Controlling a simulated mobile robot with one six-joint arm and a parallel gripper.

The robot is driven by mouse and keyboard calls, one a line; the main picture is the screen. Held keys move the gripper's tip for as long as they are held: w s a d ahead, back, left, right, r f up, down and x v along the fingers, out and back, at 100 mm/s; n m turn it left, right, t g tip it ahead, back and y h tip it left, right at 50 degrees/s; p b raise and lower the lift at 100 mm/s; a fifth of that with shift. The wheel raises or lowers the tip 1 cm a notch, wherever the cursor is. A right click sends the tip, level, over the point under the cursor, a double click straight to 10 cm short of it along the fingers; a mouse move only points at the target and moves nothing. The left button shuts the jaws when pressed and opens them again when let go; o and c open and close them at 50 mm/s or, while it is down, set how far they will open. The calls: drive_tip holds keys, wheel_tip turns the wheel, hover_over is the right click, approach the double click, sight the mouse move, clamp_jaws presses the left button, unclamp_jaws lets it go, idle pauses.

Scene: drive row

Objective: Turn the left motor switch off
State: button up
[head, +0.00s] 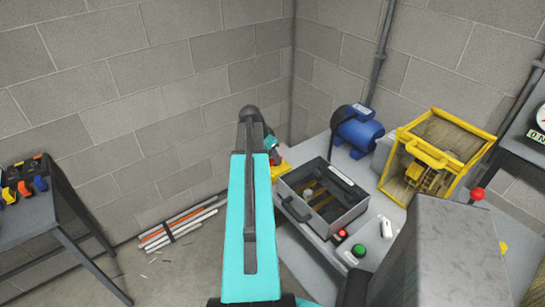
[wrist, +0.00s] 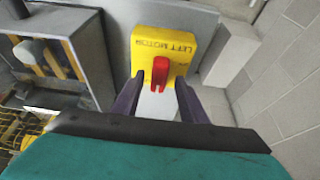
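The left motor switch is a yellow box (wrist: 148,42) with "LEFT MOTOR" lettering, seen tilted and upside down in the wrist view. Its red handle (wrist: 160,68) sticks out from the box's face. In the head view the yellow box (head: 282,171) is mostly hidden behind my arm. My gripper (wrist: 161,78) is open, with one dark finger on each side of the red handle. A gap shows between the handle and each finger. Small lettering beside the handle is too small to read. In the head view my gripper's fingers are hard to make out.
A grey open-topped box (head: 352,222) stands right of the switch, with a blue motor (head: 357,130) behind it. A yellow-framed machine (head: 428,139) and red (head: 341,234) and green (head: 358,251) buttons are further right. Pipes (head: 178,230) lie by the wall.

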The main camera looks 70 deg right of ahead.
drive_tip(key=shift+f, duration=0.25)
clamp_jaws()
drive_tip(key=shift+s+a, duration=0.15)
drive_tip(key=shift+a, duration=0.2)
drive_tip(key=shift+d, duration=0.25)
